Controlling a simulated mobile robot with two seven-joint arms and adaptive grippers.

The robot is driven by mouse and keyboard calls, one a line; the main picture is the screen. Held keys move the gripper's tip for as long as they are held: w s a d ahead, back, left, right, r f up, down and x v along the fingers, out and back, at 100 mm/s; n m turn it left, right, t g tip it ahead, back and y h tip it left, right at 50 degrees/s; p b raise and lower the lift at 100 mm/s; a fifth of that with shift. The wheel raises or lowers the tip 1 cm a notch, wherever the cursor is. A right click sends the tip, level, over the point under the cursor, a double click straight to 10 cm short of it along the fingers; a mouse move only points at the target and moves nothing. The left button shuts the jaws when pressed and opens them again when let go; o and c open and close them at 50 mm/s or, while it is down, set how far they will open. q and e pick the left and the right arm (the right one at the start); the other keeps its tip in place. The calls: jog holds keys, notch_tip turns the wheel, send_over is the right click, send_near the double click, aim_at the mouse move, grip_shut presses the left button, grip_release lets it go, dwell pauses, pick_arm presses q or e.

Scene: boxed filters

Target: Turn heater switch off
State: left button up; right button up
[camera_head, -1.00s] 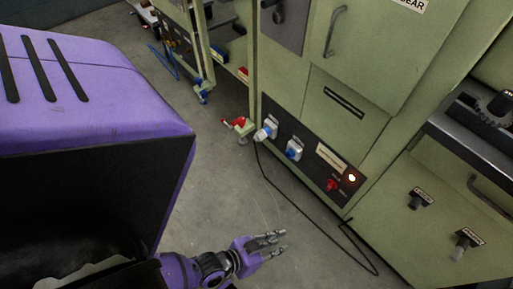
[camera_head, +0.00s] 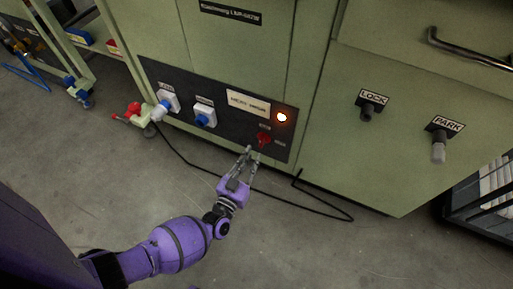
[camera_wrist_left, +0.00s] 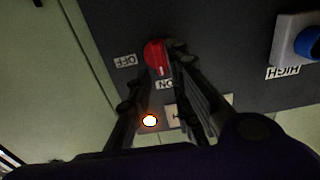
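The heater switch is a red rotary knob (camera_head: 264,138) on a black panel (camera_head: 228,121) low on the green cabinet. An orange-white lamp (camera_head: 281,117) glows above it. In the left wrist view the red knob (camera_wrist_left: 156,58) sits between an OFF label (camera_wrist_left: 125,61) and an ON label (camera_wrist_left: 166,84), and the lamp (camera_wrist_left: 149,121) is lit. My left gripper (camera_head: 247,158) is just in front of the knob, at its lower left. Its fingers (camera_wrist_left: 155,65) are apart, reaching toward the knob's two sides; contact is unclear. My right gripper is out of view.
Blue sockets (camera_head: 203,117) sit left on the panel, one with a plug (camera_head: 160,110). A black cable (camera_head: 230,188) runs along the floor below. LOCK (camera_head: 369,103) and PARK (camera_head: 440,137) knobs are on the right cabinet. A black crate (camera_head: 482,200) stands at the right edge.

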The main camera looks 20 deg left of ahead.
aim_at(260, 144)
pick_arm(q)
jog(key=w+b, duration=0.1)
jog(key=w, duration=0.4)
jog(key=shift+w+d, duration=0.15)
jog(key=shift+w+b, duration=0.3)
jog(key=shift+b, duration=0.05)
jog(key=shift+w, duration=0.2)
jog(key=shift+c, duration=0.2)
grip_shut()
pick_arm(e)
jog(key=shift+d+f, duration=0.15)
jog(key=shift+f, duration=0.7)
